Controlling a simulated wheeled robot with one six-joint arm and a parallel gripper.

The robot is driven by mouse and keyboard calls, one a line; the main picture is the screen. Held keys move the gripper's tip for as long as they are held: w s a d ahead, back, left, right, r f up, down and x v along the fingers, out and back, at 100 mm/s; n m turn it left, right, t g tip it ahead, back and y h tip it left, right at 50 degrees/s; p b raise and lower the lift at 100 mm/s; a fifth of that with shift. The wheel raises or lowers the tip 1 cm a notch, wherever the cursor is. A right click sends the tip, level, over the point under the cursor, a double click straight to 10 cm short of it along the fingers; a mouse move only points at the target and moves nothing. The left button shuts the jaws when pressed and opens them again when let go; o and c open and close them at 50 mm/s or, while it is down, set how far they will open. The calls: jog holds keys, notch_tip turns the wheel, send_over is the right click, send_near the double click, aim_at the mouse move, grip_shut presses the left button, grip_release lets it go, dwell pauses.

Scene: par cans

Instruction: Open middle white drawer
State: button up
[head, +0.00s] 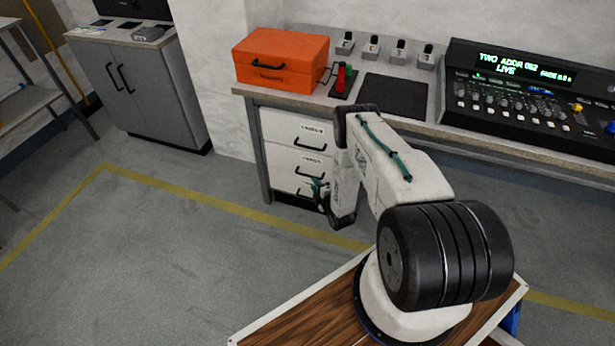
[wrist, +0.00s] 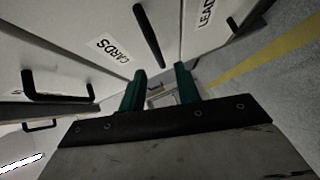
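A white drawer unit under the bench has drawers stacked one above another. The middle white drawer (head: 284,159) looks shut in the head view, with a dark bar handle; my arm hides part of the unit's right side. In the wrist view a drawer front labelled CARDS (wrist: 100,30) shows with its black handle (wrist: 148,35); I take it for the middle one. My gripper (head: 318,186) is in front of the drawers, low down. In the wrist view its two green fingers (wrist: 160,75) are apart with nothing between them. The CARDS handle lies just beyond the fingertips, seemingly not touched.
The top drawer (head: 283,125) is above, and a LEADS drawer (wrist: 195,30) is beside CARDS in the wrist view. An orange toolbox (head: 270,65), a dark mat (head: 395,95) and a lighting console (head: 520,95) stand on the bench. A grey cabinet (head: 150,90) is left. Floor between is clear.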

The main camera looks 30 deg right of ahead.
jog(key=w, duration=0.5)
jog(key=w+f, duration=0.1)
jog(key=w, duration=0.1)
jog(key=shift+w+d, duration=0.2)
jog(key=shift+d, duration=0.2)
grip_shut()
